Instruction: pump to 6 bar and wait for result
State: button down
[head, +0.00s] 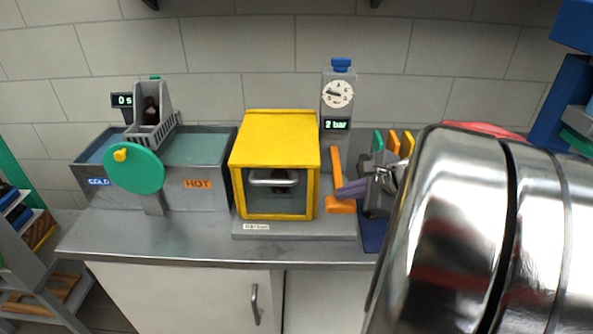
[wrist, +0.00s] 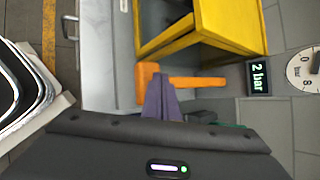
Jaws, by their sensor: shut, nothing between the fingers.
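In the wrist view the fingertips (wrist: 160,80) overlap the orange lever (wrist: 148,78); contact is unclear.
At left are COLD and HOT baths (head: 190,150) with a green wheel (head: 134,168), a rack (head: 150,125) holding a dark bottle, and a display (head: 122,100) reading 0 s. Coloured upright pieces (head: 393,142) stand right of the lever. My shiny arm hides the bench's right side.

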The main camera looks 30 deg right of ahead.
aim_at(344, 202)
jog(key=shift+f, duration=1.8)
dwell(2.5)
jog(key=shift+r, duration=0.15)
dwell(0.4)
jog(key=shift+r, duration=3)
jog(key=shift+r, duration=0.1)
jog(key=shift+r, duration=2.4)
